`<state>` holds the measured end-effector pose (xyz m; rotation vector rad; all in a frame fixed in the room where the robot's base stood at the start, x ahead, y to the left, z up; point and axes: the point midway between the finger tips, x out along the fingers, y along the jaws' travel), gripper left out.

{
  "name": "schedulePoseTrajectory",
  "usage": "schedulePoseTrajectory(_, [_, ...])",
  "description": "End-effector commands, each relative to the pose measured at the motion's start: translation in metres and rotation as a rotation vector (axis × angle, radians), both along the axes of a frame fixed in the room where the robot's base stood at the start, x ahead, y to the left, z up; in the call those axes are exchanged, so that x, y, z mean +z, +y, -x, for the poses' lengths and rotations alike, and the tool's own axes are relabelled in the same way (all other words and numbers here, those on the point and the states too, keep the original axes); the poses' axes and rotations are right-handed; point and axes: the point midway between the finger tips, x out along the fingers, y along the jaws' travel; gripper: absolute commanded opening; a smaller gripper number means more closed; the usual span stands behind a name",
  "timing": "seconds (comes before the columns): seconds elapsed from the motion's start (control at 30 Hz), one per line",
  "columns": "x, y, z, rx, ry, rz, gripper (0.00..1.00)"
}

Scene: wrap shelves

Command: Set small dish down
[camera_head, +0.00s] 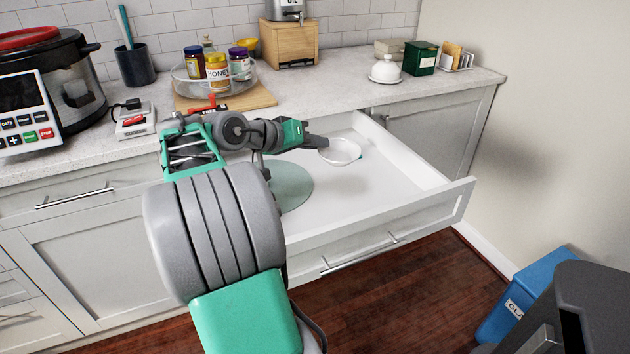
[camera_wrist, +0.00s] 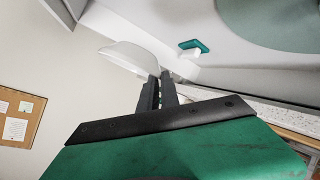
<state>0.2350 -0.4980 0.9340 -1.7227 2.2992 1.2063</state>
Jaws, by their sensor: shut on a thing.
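The small dish (camera_head: 343,151) is white and shallow. My gripper (camera_head: 324,144) is shut on its near-left rim and holds it inside or just above the open drawer (camera_head: 385,185). The wrist view shows the dish (camera_wrist: 130,58) at the tips of my gripper's two dark fingers (camera_wrist: 162,82), reaching out to the left. I cannot tell whether its underside touches the drawer floor.
A flat pale green round piece (camera_head: 290,187) lies in the drawer's left part, partly behind my arm. The counter above holds a jar tray (camera_head: 212,88), a white butter dish (camera_head: 385,70) and a green box (camera_head: 421,57).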

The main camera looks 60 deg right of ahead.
Motion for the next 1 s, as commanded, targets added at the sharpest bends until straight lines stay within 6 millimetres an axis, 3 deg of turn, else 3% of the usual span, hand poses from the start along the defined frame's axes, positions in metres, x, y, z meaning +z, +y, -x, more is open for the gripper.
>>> schedulePoseTrajectory(0.33, [-0.045,-0.084,0.038,-0.005,0.002,-0.002,0.0])
schedulePoseTrajectory(0.5, [-0.08,-0.109,0.046,0.0,0.002,-0.001,0.0])
schedulePoseTrajectory(0.67, [-0.094,-0.121,0.05,0.002,0.001,0.001,0.0])
schedulePoseTrajectory(0.83, [-0.125,-0.125,0.051,0.004,0.003,-0.003,0.0])
schedulePoseTrajectory(1.0, [-0.128,-0.125,0.051,0.003,0.001,0.0,0.0])
